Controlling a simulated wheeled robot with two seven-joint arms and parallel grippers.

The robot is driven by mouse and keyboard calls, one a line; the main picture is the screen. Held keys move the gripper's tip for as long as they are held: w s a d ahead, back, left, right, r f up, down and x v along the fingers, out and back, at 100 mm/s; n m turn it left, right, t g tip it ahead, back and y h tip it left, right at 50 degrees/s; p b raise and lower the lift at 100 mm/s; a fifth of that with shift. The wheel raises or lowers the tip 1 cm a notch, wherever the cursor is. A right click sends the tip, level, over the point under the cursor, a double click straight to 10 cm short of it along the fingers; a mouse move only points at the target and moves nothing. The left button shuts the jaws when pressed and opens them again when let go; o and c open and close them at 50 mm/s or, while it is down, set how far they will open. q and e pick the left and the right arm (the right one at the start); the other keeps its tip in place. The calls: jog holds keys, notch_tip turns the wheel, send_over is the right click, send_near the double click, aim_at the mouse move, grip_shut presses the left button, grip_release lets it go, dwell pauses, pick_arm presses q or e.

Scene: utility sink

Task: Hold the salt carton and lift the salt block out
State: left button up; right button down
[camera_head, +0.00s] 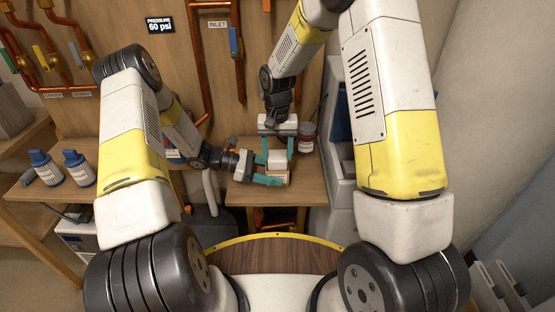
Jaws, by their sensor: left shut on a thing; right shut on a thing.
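The salt carton (286,179) is a small tan box on the wooden bench in the middle of the view. The white salt block (276,160) shows at its top; I cannot tell how much of it is still inside the carton. My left gripper (268,170) reaches in from the left, its teal fingers around the carton's sides, shut on it. My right gripper (277,149) comes down from above and behind, its teal fingers on either side of the block, shut on it. The fingers hide parts of both things.
Two blue-capped bottles (79,168) stand on the left bench. Copper pipes (200,70) run up the wooden wall. A white cabinet (338,150) bounds the right side. The bench (310,185) front is clear.

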notch_tip(320, 180, up, 10)
dwell(0.4)
jog(key=shift+f, duration=0.1)
pick_arm(q)
jog(key=o, duration=1)
jog(key=shift+o, duration=0.2)
jog(key=shift+a, duration=0.1)
